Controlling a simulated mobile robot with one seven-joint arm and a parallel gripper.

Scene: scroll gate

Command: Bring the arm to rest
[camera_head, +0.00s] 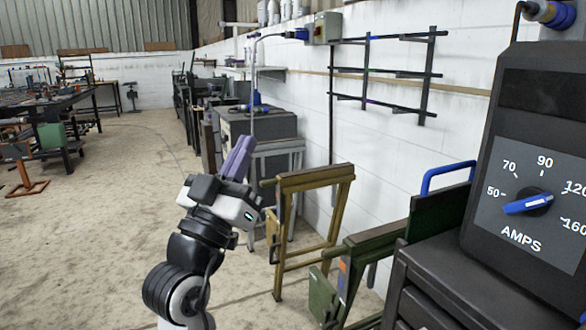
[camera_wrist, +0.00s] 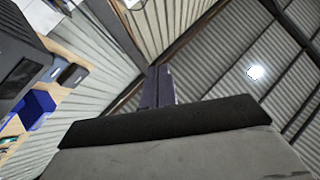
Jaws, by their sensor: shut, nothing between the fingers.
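My gripper (camera_head: 238,158) shows in the middle of the head view, at the end of my white and black arm. Its two purple-grey fingers point up and are together, with nothing between them. In the wrist view the fingers (camera_wrist: 158,87) also stand side by side, closed and empty, with the ceiling behind them. The gripper appears clear of the things around it in the head view.
A dark welding machine with an amps dial (camera_head: 528,205) stands close at the right on a dark cabinet (camera_head: 440,290). Yellow-brown metal stands (camera_head: 315,180) are right of my arm. A wall rack (camera_head: 385,72) hangs behind. Open concrete floor (camera_head: 85,240) lies to the left.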

